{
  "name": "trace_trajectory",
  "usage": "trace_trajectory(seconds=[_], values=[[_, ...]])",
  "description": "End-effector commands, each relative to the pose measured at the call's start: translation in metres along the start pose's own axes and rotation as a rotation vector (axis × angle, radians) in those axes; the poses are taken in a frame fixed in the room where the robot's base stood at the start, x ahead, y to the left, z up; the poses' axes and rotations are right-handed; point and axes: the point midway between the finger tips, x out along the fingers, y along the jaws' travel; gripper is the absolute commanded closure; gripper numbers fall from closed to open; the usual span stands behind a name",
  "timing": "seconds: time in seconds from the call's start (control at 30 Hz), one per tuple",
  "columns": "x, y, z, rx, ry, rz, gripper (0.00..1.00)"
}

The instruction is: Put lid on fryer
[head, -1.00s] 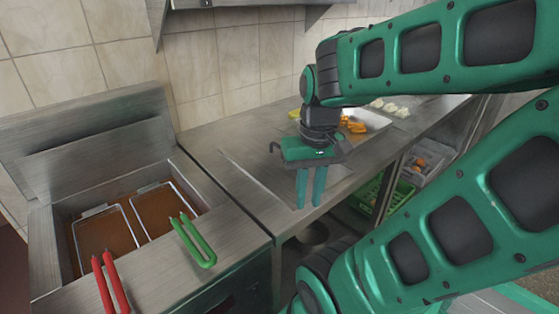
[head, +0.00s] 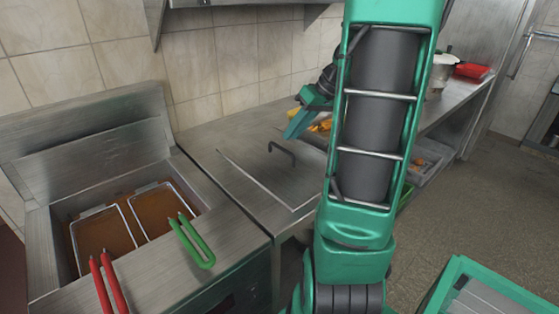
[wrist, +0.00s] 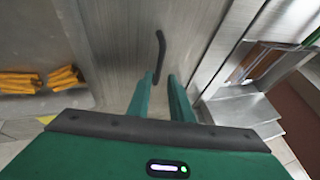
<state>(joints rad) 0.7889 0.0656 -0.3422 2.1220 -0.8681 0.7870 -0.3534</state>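The fryer (head: 238,224) stands at the left with its oil well uncovered. Two wire baskets hang in it, one with a red handle (head: 108,285) and one with a green handle (head: 196,243). The flat metal lid (head: 262,178) lies on the counter right of the fryer. Its dark bar handle (head: 283,149) stands up from it and also shows in the wrist view (wrist: 160,55). My gripper (head: 292,130) is above the counter behind the handle. In the wrist view my gripper (wrist: 160,88) is open, its fingers apart and empty, with the handle beyond the fingertips.
A tray of yellow-orange food (head: 320,125) is on the counter beyond the lid, partly hidden by my arm. A pot (head: 441,72) and a red tray (head: 472,70) stand at the counter's far end. The basket handles stick out over the fryer's front. The floor at right is clear.

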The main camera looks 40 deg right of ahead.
Motion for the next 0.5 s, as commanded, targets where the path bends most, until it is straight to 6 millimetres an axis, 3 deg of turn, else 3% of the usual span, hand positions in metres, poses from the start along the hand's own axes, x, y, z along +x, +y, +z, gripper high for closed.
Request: trace_trajectory(seconds=[0.1,0.5], values=[[0.018,-0.001,0.000,0.001,-0.001,-0.002,0.81],[0.054,0.001,0.000,0.002,-0.004,-0.002,0.81]])
